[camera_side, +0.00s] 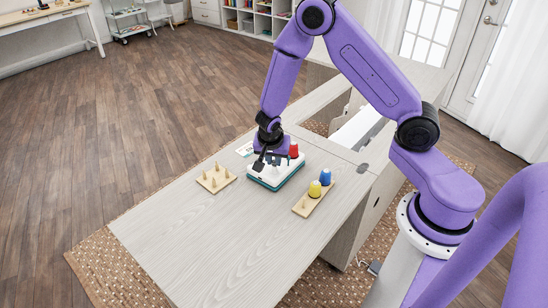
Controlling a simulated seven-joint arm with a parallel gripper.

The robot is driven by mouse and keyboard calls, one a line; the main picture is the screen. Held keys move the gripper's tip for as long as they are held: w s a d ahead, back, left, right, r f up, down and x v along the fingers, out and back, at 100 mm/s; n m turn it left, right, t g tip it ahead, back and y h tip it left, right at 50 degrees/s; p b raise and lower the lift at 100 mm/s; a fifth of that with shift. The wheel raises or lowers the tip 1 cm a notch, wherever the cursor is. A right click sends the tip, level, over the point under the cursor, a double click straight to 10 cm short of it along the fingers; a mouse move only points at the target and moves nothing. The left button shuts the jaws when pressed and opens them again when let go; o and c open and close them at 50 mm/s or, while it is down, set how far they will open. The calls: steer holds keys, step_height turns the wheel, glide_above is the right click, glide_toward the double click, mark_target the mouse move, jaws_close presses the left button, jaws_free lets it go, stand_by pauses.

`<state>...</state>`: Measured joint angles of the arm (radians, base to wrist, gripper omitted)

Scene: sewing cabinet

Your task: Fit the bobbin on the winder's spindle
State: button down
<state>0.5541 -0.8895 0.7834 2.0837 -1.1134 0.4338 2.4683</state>
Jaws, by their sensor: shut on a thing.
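The winder (270,183) is a small white machine with a teal base on the cabinet top. A red thread spool (293,150) stands upright at its back right. My gripper (260,163) points down over the winder's left part, its dark fingers close above or at the machine. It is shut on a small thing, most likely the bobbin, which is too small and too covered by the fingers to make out. The spindle cannot be told apart under my gripper, so I cannot tell whether the bobbin touches it.
A wooden board with several pegs (208,185) lies left of the winder. A wooden stand (301,207) with yellow (315,189) and blue (326,177) spools lies to the right. A pale card (244,149) lies behind. The cabinet's near top (220,245) is clear.

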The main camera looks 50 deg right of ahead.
steer(key=c, duration=1)
jaws_free()
steer(key=shift+r, duration=0.1)
steer(key=v, duration=1.7)
steer(key=shift+w+r, duration=0.1)
steer(key=shift+r, duration=0.05)
